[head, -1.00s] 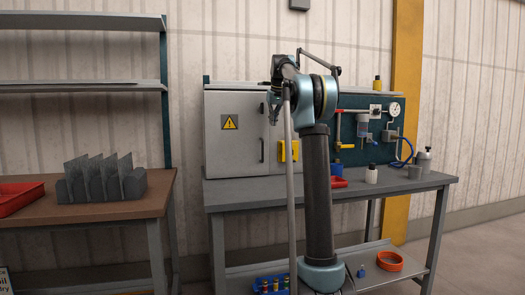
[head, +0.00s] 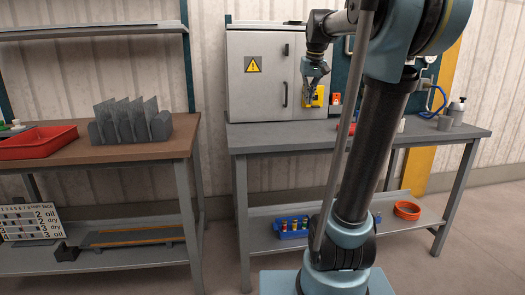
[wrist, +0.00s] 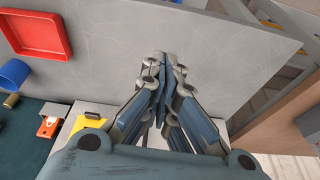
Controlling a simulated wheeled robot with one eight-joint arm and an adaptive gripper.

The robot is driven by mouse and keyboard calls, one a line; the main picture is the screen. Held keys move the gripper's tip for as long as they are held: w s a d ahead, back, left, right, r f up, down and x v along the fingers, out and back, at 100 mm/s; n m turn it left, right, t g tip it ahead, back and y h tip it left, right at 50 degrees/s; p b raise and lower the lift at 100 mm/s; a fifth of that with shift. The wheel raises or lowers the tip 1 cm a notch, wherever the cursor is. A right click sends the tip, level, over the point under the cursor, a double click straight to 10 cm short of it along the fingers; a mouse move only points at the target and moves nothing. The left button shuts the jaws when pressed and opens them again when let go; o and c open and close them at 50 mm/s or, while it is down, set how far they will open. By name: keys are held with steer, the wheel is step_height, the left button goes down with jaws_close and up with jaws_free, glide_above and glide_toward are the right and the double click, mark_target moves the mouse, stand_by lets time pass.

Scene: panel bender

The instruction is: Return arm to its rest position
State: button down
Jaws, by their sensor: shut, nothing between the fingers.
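My arm rises from its pale blue base in the head view and bends over at the top. My gripper (head: 309,102) hangs pointing down in front of the grey cabinet's right edge, beside the yellow box (head: 319,96). In the wrist view its blue-grey fingers (wrist: 164,62) are drawn together at the tips. Nothing shows between them. The grey workbench top (wrist: 195,35) lies beyond the fingertips, apart from them.
A grey cabinet (head: 262,75) with a warning sign stands on the workbench (head: 285,135). A red tray (wrist: 32,30) lies on the bench. At left, a brown-topped table (head: 85,155) holds a red bin (head: 38,142) and a rack of plates (head: 130,125). An orange ring (head: 407,210) sits on the lower shelf.

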steer(key=s+d+f+m+g, duration=0.1)
steer(key=s+f, duration=3)
steer(key=f, duration=0.2)
steer(key=shift+s, duration=0.2)
steer(key=shift+w+f, duration=0.15)
steer(key=shift+w, duration=0.35)
